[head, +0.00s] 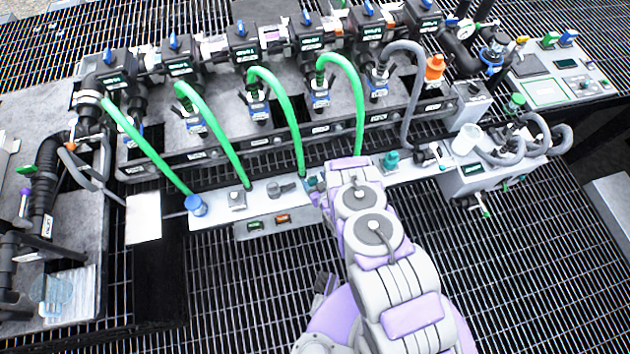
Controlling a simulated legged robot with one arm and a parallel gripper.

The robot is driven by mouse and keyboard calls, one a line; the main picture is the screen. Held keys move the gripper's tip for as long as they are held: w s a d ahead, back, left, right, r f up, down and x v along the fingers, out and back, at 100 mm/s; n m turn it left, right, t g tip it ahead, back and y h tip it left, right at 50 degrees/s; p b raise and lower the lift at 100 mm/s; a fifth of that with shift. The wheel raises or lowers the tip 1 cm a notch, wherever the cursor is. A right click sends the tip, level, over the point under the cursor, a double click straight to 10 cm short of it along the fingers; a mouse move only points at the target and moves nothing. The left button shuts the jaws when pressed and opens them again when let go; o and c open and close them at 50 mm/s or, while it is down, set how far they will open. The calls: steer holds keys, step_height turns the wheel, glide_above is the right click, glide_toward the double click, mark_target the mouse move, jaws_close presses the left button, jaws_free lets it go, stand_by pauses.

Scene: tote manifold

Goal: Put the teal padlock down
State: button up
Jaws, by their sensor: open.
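My arm reaches from the lower right to the pale fixture strip (218,215) below the hose row. My gripper (316,190) is at the strip, left of the arm's far end, and is open. Its fingertips are small and mostly hidden by the arm. A small blue-teal piece (311,184) shows right beside the gripper; I cannot tell whether it is the padlock or whether it touches the fingers. A larger teal item (391,159) stands on the strip to the right of the arm, apart from the gripper. Its shape is too small to identify surely.
Several green hoses (285,95) arch from the valve row down toward the strip. A grey hose (413,85) hangs at right. A dark lever fitting (281,188) sits just left of the gripper. A small box (268,226) fronts the strip. Open grating (250,290) lies nearer.

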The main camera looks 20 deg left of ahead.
steer(key=shift+s, duration=0.1)
steer(key=shift+s+d+r, duration=0.1)
steer(key=shift+s, duration=0.1)
steer(key=p+v, duration=0.4)
steer(key=v, duration=0.7)
steer(key=shift+d, duration=0.2)
steer(key=shift+r, duration=0.1)
